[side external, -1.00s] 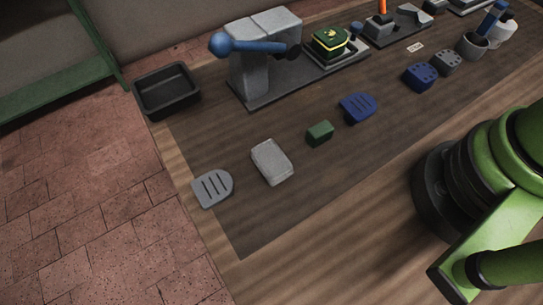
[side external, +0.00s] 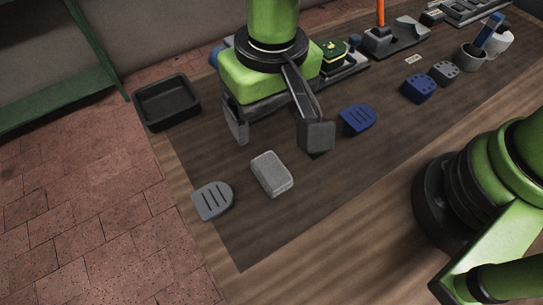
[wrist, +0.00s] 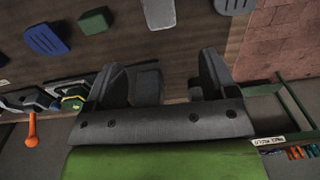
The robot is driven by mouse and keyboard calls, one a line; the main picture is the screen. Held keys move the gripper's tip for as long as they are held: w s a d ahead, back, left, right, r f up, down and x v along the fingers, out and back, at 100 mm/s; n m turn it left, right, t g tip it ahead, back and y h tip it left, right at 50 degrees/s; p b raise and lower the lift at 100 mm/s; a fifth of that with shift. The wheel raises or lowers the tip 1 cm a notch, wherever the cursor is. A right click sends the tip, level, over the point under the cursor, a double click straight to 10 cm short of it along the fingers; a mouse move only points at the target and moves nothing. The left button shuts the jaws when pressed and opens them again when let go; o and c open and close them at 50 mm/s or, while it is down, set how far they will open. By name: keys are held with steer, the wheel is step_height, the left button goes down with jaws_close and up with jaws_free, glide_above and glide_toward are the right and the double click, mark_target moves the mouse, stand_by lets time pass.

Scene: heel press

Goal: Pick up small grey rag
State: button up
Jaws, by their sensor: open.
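The small grey rag (side external: 271,173) is a light grey, rounded block-like pad lying on the dark mat. It also shows at the top edge of the wrist view (wrist: 160,12), partly cut off. My gripper (side external: 276,132) is open and empty above the mat, on the press side of the rag. Its two fingers are spread wide. In the wrist view the gripper (wrist: 163,68) has the rag beyond its fingertips, roughly in line with the gap, and not touching.
A grey slotted heel piece (side external: 213,200) lies left of the rag, a blue slotted one (side external: 358,119) to the right. The green block (wrist: 94,21) is mostly hidden behind a finger in the side view. A black tray (side external: 167,101) stands at the left. The mat's front is clear.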

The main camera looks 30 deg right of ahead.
glide_above(270, 167)
steer(key=f, duration=0.6)
steer(key=shift+w+a+f, duration=0.1)
steer(key=shift+a+f, duration=0.05)
steer(key=shift+a, duration=0.1)
steer(key=f, duration=0.5)
steer(key=shift+d+f, duration=0.25)
steer(key=shift+f, duration=0.15)
steer(key=c, duration=1)
